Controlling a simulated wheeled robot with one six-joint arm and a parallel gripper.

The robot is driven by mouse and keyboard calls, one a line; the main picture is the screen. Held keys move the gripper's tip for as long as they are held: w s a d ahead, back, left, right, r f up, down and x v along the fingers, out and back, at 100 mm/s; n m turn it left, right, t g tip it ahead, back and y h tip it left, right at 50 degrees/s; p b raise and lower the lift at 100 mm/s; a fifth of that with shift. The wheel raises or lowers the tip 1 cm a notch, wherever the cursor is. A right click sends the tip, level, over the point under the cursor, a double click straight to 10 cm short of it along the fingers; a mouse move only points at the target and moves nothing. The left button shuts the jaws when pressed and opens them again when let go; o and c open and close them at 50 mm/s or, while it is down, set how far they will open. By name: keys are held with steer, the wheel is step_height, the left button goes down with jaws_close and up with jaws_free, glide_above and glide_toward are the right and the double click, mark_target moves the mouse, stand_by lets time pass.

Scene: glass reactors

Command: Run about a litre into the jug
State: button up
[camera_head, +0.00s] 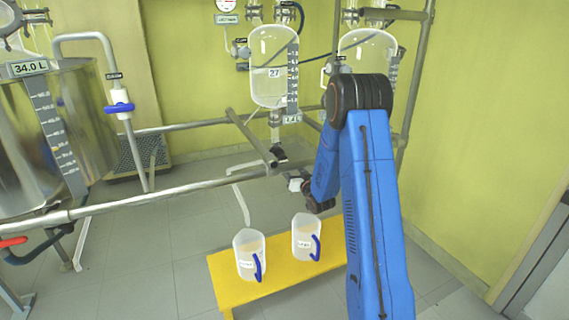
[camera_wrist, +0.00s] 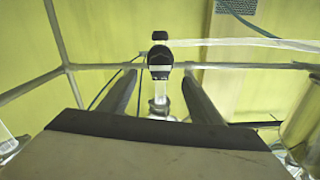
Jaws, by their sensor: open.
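Two clear jugs with blue handles and white labels stand upright on a yellow bench (camera_head: 228,289): a left jug (camera_head: 241,262) and a right jug (camera_head: 299,230). I cannot tell whether they hold liquid. A glass vessel (camera_head: 267,88) with a 27 label and a level scale hangs above. Below it is a black valve part (camera_head: 278,154), also in the wrist view (camera_wrist: 160,58). A white tube (camera_head: 240,198) bends down towards the left jug; it shows in the wrist view (camera_wrist: 255,43). My gripper (camera_wrist: 160,78) is open and empty, its fingers either side of the valve part in view; contact is unclear.
A steel tank (camera_head: 95,110) reading 34.0 L stands left, with a blue valve handle (camera_head: 118,107) beside it. A second glass vessel (camera_head: 362,50) is partly behind my arm. A metal rail (camera_head: 150,196) crosses before the vessels. The tiled floor left of the bench is clear.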

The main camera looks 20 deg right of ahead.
mark_target(284, 161)
steer(key=w, duration=0.7)
steer(key=shift+w, duration=0.35)
steer(key=shift+c, duration=0.5)
steer(key=c, duration=1)
